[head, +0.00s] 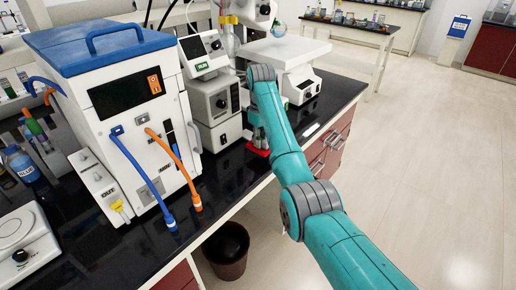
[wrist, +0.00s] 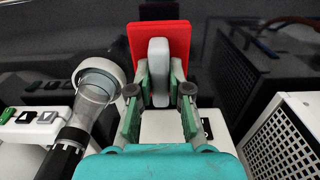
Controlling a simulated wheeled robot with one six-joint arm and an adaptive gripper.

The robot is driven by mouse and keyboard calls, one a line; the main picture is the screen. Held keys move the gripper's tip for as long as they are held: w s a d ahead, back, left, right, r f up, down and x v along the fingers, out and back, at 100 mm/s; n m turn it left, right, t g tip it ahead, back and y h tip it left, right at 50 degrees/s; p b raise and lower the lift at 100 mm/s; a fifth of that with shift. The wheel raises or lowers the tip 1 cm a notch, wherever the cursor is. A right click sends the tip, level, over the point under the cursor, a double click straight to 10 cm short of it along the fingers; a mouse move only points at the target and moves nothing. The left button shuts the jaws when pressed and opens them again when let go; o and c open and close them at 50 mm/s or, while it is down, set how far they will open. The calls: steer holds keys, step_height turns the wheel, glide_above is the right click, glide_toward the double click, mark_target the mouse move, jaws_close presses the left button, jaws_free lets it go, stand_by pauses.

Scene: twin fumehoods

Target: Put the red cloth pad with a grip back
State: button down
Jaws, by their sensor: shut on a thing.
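The red cloth pad (wrist: 177,37) is at the top middle of the wrist view, with its pale grey grip (wrist: 159,72) standing up from it. My gripper (wrist: 159,85) has its green fingers on both sides of the grip and is shut on it. In the head view the pad (head: 257,151) shows as a small red patch at or just above the black bench top, below the end of my arm. My gripper (head: 258,137) is mostly hidden there by my teal arm. I cannot tell whether the pad touches the bench.
A white instrument with a blue lid (head: 100,45) stands left on the black bench (head: 235,180). A smaller grey device (head: 215,105) and a white platform device (head: 285,50) stand close to my gripper. A clear funnel-like part (wrist: 98,88) is left of my fingers. A bin (head: 225,250) stands below.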

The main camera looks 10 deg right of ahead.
steer(key=shift+f, duration=1.9)
steer(key=shift+f, duration=0.1)
steer(key=c, duration=1.1)
jaws_free()
step_height(320, 180, up, 12)
steer(key=shift+r, duration=0.15)
